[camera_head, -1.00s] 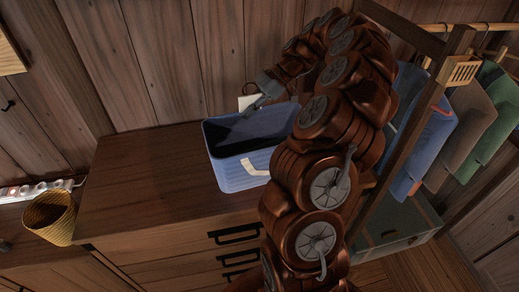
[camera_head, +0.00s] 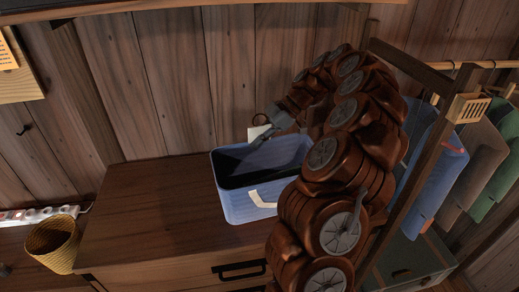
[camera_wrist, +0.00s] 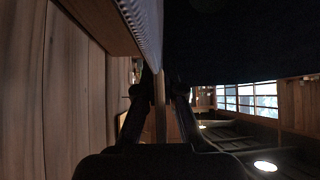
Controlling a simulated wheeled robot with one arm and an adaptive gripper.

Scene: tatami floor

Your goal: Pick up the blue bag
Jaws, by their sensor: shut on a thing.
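The blue bag (camera_head: 240,204) is an open-topped, ribbed box shape with a dark inside and a pale handle on its front. It is upright at the right of the wooden dresser top in the head view; whether its base touches the wood I cannot tell. My gripper (camera_head: 255,144) reaches over from the right and is shut on the bag's far rim. In the wrist view my gripper (camera_wrist: 163,82) has its two fingers close together at the bag's pale textured wall (camera_wrist: 143,25). My arm hides the bag's right side.
The dresser top (camera_head: 150,215) is clear left of the bag. A woven basket (camera_head: 55,243) and a power strip (camera_head: 35,214) are at the left. A wooden rack (camera_head: 425,168) with hanging cloths (camera_head: 440,165) stands close to my arm at the right. A plank wall is behind.

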